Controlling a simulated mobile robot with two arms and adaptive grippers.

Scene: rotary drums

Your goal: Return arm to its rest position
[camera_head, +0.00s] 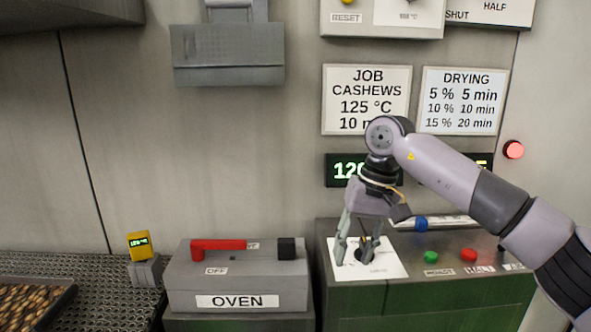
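My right arm (450,172) comes in from the right and reaches down over the control box. Its gripper (354,256) points down with its two fingers apart. The fingers are above a white label plate (391,270) and beside a small dark knob (362,254) on it. The knob is partly hidden, and I cannot tell whether a finger touches it. My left gripper is not in view.
The green-fronted control box (430,298) has a green button (431,256) and a red button (468,255). A grey oven box (240,275) with a red lever (217,245) stands to its left. A tray of cashews (30,300) is far left. Wall signs and a lit display are behind the arm.

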